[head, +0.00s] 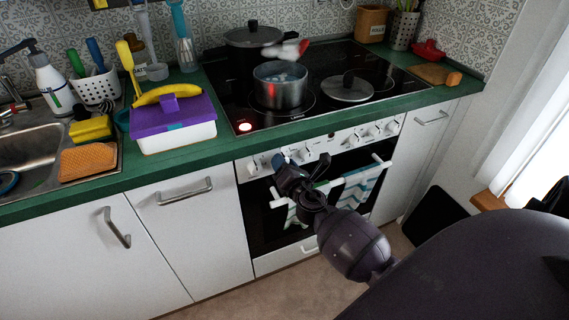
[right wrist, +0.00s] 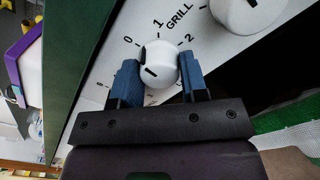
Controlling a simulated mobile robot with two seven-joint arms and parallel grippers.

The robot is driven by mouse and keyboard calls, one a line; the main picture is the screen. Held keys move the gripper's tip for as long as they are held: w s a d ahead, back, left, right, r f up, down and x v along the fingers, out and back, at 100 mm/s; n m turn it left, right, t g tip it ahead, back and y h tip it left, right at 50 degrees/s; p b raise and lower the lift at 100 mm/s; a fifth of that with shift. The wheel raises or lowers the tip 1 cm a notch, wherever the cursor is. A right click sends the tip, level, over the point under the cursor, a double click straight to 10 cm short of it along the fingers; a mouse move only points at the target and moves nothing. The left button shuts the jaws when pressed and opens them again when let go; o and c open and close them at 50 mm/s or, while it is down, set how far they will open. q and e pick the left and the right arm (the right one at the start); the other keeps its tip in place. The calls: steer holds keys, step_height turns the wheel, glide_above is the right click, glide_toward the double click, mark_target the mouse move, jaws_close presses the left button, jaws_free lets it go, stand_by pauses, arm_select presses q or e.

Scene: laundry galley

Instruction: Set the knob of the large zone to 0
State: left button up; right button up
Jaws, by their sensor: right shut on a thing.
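The white control panel (head: 338,140) of the oven carries a row of round knobs. My right gripper (head: 288,162) is at the left part of this row. In the right wrist view its two blue fingers are shut on a white knob (right wrist: 159,62), one on each side. The knob has a short dark, slanted line on its face. The marks 0, 1 and 2 are printed around it. I cannot tell for sure which zone this knob serves or which mark its line points to. My left gripper is not in view.
A bigger knob (right wrist: 250,10) is beside the held one, near the word GRILL. Above the panel, the black hob (head: 328,108) bears a steel pot (head: 280,92), with a red light at its front left. A striped towel (head: 358,186) hangs on the oven handle below.

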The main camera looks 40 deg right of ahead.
steer(key=shift+n, duration=0.9)
steer(key=o, duration=0.9)
steer(key=shift+s, duration=0.1)
steer(key=v, duration=1)
steer(key=shift+s, duration=0.35)
